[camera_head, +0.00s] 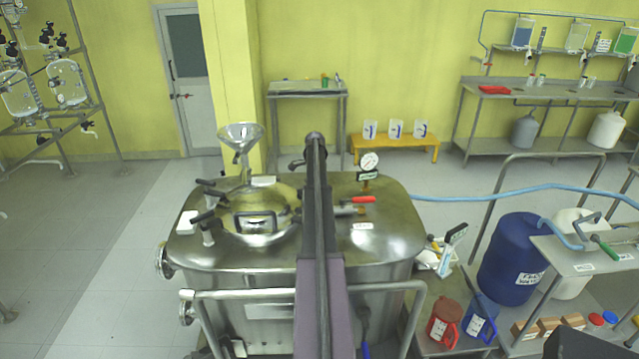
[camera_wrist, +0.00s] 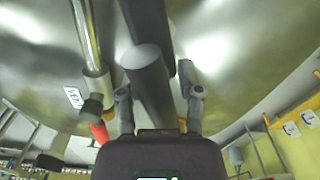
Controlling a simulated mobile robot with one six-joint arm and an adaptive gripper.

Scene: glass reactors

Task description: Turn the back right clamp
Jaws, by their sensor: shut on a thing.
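In the wrist view, my gripper (camera_wrist: 158,98) has its two fingers on either side of a thick black round handle (camera_wrist: 147,75), which I take to be the back right clamp's. The handle's blunt end faces the camera. In the head view, my arm crosses the middle of the steel reactor (camera_head: 395,235) and hides the right side of the round hatch (camera_head: 262,222), so I cannot make out the back right clamp there. Black-handled clamps (camera_head: 203,217) show on the hatch's left side.
A steel funnel (camera_head: 241,133) stands behind the hatch. Right of my arm are a pressure gauge (camera_head: 369,161) and a red-handled valve (camera_head: 364,199), which also shows in the wrist view (camera_wrist: 99,131). A rail (camera_head: 250,294) runs along the reactor's front.

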